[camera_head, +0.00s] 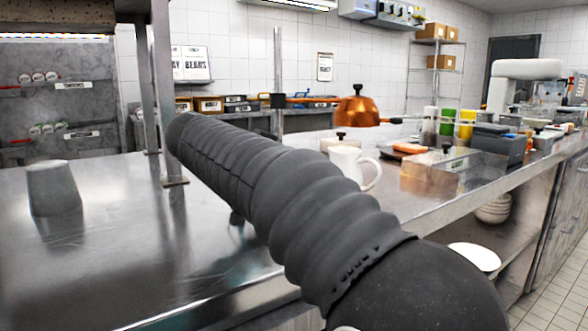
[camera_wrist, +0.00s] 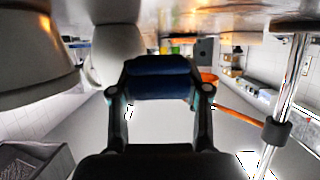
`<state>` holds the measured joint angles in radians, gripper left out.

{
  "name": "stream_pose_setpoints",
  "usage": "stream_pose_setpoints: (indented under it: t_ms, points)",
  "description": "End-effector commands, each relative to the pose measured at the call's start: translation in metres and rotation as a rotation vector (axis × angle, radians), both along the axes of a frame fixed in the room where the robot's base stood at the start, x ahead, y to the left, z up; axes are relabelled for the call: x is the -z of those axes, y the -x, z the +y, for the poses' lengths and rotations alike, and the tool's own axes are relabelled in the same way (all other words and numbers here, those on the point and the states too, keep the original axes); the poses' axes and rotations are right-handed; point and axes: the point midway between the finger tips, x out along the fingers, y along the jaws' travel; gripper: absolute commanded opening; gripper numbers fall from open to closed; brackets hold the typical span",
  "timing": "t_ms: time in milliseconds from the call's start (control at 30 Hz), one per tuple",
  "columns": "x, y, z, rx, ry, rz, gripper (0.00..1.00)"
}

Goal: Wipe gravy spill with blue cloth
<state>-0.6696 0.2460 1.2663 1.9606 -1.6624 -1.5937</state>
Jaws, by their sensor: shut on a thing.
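In the wrist view my gripper (camera_wrist: 160,94) is shut on a dark blue folded cloth (camera_wrist: 160,70), which lies across between the two fingers. The metal counter fills the top of that view, which looks upside down, so the cloth appears close to the counter surface. In the head view my own dark ribbed arm crosses the middle and hides the gripper and the cloth. I cannot make out the gravy spill in either view; part of the counter is hidden behind my arm.
On the steel counter (camera_head: 110,255), a grey tapered vessel (camera_head: 53,188) stands left and a white jug (camera_head: 346,163) stands behind my arm. A copper dome (camera_head: 357,110) hangs above. Containers (camera_head: 466,120) line the right counter; a white plate (camera_head: 474,257) sits below. The front left counter is clear.

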Motion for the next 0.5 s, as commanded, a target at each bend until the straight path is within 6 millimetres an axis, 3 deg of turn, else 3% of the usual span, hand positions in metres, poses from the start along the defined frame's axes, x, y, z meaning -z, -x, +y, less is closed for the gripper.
stream_pose_setpoints:
  t_ms: [33,500]
  points:
    - [0.006,0.0,0.0,0.001,0.008,0.016,0.13]
    - [0.001,0.003,0.016,-0.003,0.006,0.011,0.13]
